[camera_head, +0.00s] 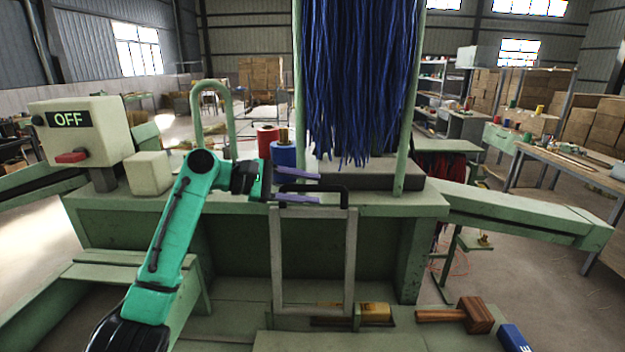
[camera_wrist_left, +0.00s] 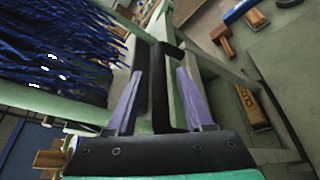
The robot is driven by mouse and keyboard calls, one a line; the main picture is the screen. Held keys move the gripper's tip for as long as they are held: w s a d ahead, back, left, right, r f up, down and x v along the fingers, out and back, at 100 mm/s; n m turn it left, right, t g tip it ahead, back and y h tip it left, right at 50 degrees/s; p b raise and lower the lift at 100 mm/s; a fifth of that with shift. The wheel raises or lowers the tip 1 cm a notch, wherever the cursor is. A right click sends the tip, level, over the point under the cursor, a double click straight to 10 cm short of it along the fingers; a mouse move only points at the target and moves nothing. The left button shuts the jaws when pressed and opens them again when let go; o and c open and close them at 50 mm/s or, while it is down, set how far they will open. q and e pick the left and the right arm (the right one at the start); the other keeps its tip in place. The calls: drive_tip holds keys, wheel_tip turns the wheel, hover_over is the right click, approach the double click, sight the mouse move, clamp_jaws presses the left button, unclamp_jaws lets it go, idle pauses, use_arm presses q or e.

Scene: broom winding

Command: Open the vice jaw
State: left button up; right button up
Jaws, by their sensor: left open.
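My left gripper (camera_head: 317,188) is open at a black handle (camera_head: 342,190) on top of a grey metal frame (camera_head: 351,262). The frame stands upright at the front of the green machine (camera_head: 235,208). In the left wrist view, the black handle (camera_wrist_left: 161,95) runs between the two purple fingers of my left gripper (camera_wrist_left: 158,72), with gaps on both sides. The handle is not clamped. I cannot make out the vice jaw clearly; blue bristles (camera_head: 360,75) hang above the machine top. My right gripper is not in view.
Red (camera_head: 267,140) and blue (camera_head: 284,154) spools stand behind the gripper. A control box (camera_head: 85,130) reading OFF is at left.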

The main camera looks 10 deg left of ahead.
use_arm(q)
drive_tip(key=shift+w+d+f, duration=0.25)
drive_tip(key=shift+w+d, duration=0.05)
drive_tip(key=shift+d, duration=0.2)
clamp_jaws()
idle(1.1)
